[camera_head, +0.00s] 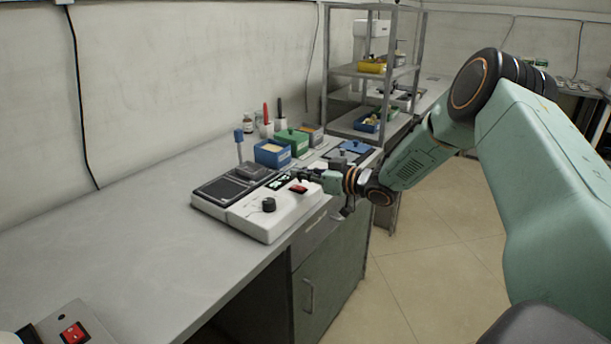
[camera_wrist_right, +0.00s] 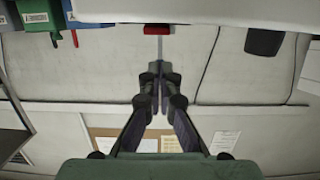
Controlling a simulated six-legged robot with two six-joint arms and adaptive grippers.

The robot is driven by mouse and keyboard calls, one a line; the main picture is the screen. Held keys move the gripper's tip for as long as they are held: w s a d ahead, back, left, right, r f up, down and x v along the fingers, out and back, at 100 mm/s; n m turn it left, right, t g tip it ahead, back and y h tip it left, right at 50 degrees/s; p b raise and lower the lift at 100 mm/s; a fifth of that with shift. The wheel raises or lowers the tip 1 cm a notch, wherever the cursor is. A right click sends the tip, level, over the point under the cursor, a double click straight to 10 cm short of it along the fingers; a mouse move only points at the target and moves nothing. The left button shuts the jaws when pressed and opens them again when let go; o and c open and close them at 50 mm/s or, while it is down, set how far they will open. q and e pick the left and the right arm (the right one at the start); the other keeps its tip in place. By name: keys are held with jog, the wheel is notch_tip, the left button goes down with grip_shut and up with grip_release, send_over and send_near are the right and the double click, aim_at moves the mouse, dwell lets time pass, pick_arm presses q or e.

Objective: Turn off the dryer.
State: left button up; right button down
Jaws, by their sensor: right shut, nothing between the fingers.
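A white device (camera_head: 276,215), which I take to be the dryer, stands on the bench with a dark block section (camera_head: 225,187) on its left. Its front has a black knob (camera_head: 268,205), a small green-lit display (camera_head: 278,183) and a red switch (camera_head: 298,189). My right gripper (camera_head: 303,174) is shut and empty, close to the red switch. In the right wrist view, the closed fingertips (camera_wrist_right: 156,72) point toward the red switch (camera_wrist_right: 158,29), with the knob (camera_wrist_right: 263,42) to the right. I cannot tell whether they touch the switch. My left gripper is not in view.
Blue (camera_head: 272,153) and green (camera_head: 292,141) bins stand behind the device, beside pens and a bottle. A metal shelf rack (camera_head: 372,71) rises farther back. Another device with a red switch (camera_head: 73,333) is at the lower left.

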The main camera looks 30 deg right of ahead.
jog(key=s+d+r+p, duration=0.3)
jog(key=s+r+p, duration=0.1)
jog(key=s, duration=0.4)
jog(key=shift+s+d+r+p, duration=0.2)
jog(key=shift+s+r+p, duration=0.1)
jog(key=shift+p, duration=0.45)
jog(key=shift+w, duration=0.1)
